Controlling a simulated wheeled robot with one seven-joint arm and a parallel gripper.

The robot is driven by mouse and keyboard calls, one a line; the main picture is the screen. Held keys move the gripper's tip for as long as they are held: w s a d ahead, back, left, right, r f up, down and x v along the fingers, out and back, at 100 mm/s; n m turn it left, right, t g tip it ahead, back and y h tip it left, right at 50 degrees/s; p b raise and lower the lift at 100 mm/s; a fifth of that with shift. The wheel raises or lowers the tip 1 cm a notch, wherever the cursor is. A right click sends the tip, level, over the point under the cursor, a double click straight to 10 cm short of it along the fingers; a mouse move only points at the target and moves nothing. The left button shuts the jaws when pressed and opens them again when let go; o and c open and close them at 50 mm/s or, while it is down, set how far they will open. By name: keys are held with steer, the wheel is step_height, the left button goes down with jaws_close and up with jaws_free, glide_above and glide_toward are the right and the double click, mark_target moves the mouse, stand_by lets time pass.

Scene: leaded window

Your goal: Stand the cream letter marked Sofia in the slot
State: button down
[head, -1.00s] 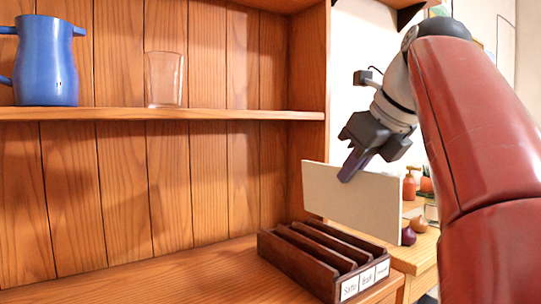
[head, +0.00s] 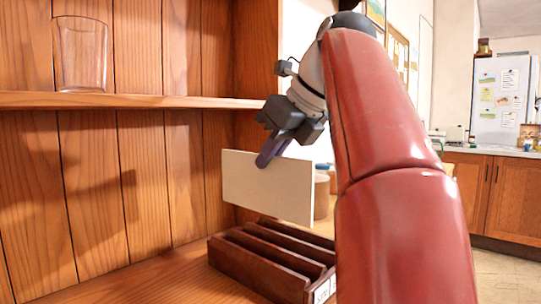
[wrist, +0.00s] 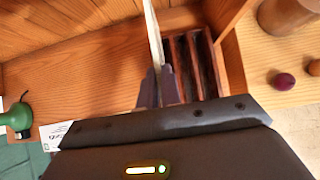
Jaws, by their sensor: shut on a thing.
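My gripper (head: 272,152) is shut on a cream letter (head: 250,185), holding it by its upper edge. The letter hangs upright on its long side, its lower edge a little above the dark wooden letter rack (head: 228,268). No writing shows on the face I see. In the wrist view the letter (wrist: 153,35) appears edge-on between my fingers (wrist: 158,88), left of the rack's slots (wrist: 195,65). The rack has several dividers and white labels on its front. One label (head: 322,292) shows in part; my arm hides the others.
The rack stands on a wooden shelf (head: 150,275) under an upper shelf board (head: 130,101) with a clear glass (head: 80,55). In the wrist view, a purple fruit (wrist: 284,81) and a brown pot (wrist: 285,14) are at right, a green object (wrist: 18,117) at left.

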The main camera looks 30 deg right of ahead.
mark_target(275, 217)
steer(key=shift+f+b, duration=3.9)
steer(key=shift+f, duration=2.05)
steer(key=c, duration=1.5)
jaws_free()
steer(key=p+v, duration=0.3)
steer(key=v, duration=0.5)
steer(key=shift+f, duration=0.1)
